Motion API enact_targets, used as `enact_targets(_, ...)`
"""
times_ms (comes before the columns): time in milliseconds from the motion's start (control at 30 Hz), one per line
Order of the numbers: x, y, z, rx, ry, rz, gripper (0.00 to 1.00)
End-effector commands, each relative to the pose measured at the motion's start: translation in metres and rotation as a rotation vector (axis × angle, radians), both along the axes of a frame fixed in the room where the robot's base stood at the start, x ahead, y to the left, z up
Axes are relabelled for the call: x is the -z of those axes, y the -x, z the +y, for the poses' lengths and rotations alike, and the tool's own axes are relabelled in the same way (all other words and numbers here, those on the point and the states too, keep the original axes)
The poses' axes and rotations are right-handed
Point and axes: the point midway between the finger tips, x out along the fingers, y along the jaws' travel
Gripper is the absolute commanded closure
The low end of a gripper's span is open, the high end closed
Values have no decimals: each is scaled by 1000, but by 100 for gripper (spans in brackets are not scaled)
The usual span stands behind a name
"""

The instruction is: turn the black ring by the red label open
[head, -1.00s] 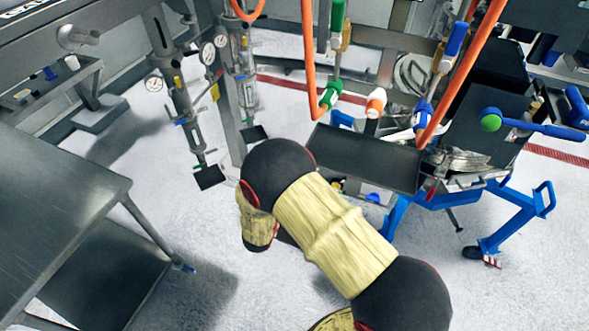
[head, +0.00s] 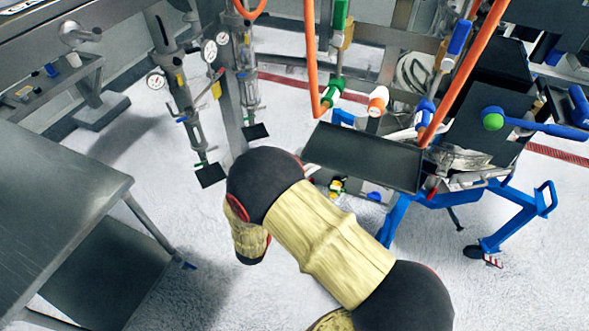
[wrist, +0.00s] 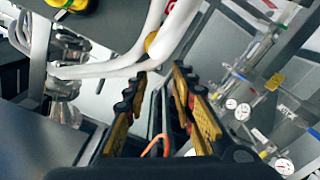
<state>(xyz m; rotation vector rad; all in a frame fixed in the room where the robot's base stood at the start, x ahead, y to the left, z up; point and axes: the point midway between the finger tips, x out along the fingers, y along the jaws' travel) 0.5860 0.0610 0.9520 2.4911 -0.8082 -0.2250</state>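My gripper (wrist: 160,78) is open in the wrist view, its two yellow-padded fingers apart with nothing held between them. A white pipe (wrist: 155,30) with a small red marking near the top edge runs just beyond the fingertips. A yellow part with a dark rim (wrist: 72,5) is cut off at the upper left. I cannot tell whether either belongs to the black ring or the red label; I cannot pick out the ring for certain in any view. In the head view my arm hides the gripper.
In the head view, a metal table (head: 60,190) stands at the left and a dark tray (head: 362,158) lies beyond my arm. Gauged metal tubes (head: 180,95) stand at the upper left. Orange hoses (head: 308,55) hang over a blue-legged frame (head: 398,215). White floor is open between.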

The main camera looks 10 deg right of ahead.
Motion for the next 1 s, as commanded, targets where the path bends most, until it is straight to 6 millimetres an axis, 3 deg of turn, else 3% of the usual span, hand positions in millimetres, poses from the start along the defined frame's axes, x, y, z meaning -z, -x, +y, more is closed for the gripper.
enact_targets(200, 0, 35, 27, -4, -1, 0, 74)
enact_targets(400, 0, 54, 41, -2, 0, -2, 74)
enact_targets(1000, 0, 61, 44, 1, -1, -1, 74)
